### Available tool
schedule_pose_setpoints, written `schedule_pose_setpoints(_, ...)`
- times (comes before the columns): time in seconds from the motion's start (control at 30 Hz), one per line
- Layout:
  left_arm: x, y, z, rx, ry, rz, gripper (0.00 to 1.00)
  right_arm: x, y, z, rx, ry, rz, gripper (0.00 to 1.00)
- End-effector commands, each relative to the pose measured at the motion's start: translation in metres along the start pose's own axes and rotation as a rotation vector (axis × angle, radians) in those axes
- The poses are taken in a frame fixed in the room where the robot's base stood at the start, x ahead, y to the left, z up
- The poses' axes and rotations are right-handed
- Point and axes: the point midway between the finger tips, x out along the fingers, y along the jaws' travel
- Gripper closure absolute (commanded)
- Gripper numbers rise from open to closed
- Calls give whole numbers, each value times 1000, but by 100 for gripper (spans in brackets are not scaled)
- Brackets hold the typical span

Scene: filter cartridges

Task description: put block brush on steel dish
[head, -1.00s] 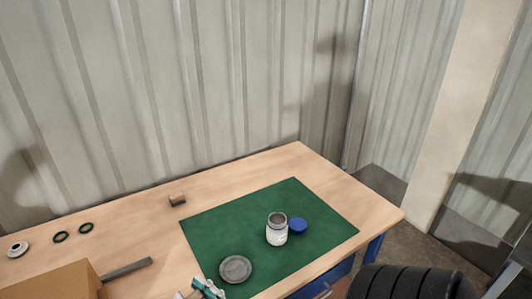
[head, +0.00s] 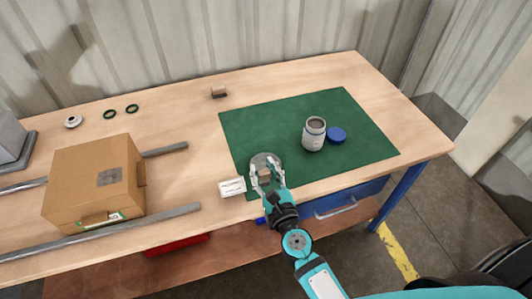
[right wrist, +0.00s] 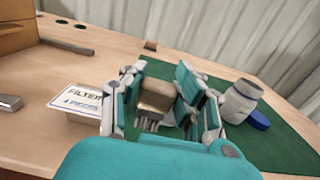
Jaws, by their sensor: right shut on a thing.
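The block brush (right wrist: 155,97) is a small wooden block with pale bristles pointing down. My right gripper (head: 265,175) is shut on it, with fingers on both sides; the gripper also fills the middle of the right wrist view (right wrist: 157,100). In the head view the brush (head: 264,176) is at the near part of the steel dish (head: 266,160), a round grey dish at the mat's near left corner. The fingers and brush hide part of the dish. I cannot tell whether the bristles touch it. My left gripper is not in view.
A white jar (head: 314,135) and blue lid (head: 336,135) stand on the green mat (head: 360,130). A cardboard box (head: 95,185), grey bars and a small brown block (head: 219,92) are farther left.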

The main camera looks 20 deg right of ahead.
Motion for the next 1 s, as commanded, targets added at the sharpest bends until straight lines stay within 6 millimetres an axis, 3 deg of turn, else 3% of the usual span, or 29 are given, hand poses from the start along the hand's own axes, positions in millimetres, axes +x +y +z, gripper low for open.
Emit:
schedule_pose_setpoints(0.2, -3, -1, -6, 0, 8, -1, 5, 56, -23, -5, -3, -3, -1, 97)
schedule_pose_setpoints(0.4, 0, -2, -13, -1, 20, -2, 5, 85, -35, -9, 0, -1, 1, 97)
schedule_pose_setpoints(0.57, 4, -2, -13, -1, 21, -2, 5, 90, -37, -14, 1, 0, 0, 97)
schedule_pose_setpoints(0.8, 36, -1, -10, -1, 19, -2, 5, 90, -37, -47, -2, 0, 0, 97)
schedule_pose_setpoints(1.0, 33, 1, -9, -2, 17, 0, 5, 90, -37, -44, 0, 0, -1, 97)
